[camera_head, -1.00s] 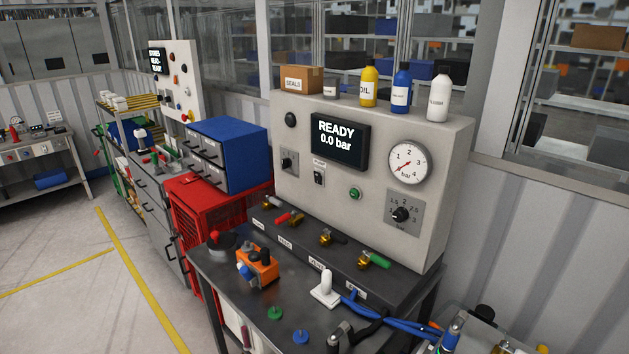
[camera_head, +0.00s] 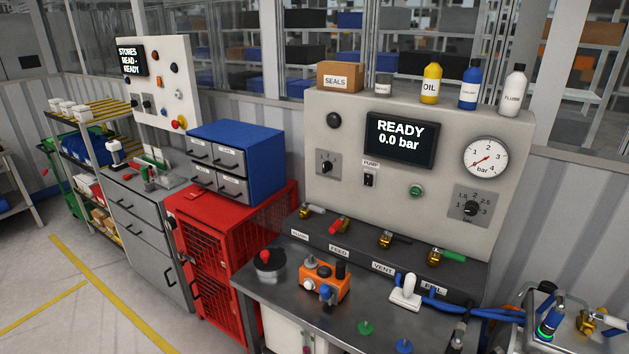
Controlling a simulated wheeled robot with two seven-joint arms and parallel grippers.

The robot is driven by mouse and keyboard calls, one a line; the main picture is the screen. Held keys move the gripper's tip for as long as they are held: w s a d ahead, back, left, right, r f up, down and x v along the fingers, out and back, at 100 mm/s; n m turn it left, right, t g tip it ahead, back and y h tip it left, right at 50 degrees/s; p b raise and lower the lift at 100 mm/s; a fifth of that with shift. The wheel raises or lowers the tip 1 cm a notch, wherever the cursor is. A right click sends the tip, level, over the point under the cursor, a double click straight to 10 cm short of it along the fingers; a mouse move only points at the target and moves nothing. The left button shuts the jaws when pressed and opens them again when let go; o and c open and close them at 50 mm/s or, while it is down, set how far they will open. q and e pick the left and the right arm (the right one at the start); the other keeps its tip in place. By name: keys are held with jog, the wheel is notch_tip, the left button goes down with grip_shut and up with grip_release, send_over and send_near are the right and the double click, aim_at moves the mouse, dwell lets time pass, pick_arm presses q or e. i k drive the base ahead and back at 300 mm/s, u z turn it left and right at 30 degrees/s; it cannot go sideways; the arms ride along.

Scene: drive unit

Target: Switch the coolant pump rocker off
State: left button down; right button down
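The coolant pump rocker (camera_head: 369,180) is a small black switch with a light mark, under a PUMP label on the pale upright panel (camera_head: 330,215) of the test bench. It is too small to tell which side is pressed in. Above it, the dark display (camera_head: 401,139) reads READY and 0.0 bar. Neither of my grippers shows in the head view, and nothing covers the rocker.
A green button (camera_head: 416,191), rotary knobs (camera_head: 470,209) and a gauge (camera_head: 485,158) share the panel. Below are several valves (camera_head: 386,240), an orange block (camera_head: 325,280), a white handle (camera_head: 406,290) and blue hoses (camera_head: 480,311). Floor (camera_head: 60,315) at left is clear.

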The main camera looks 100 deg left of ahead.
aim_at(368, 178)
jog(key=k, duration=1.05)
jog(key=u, duration=1.1)
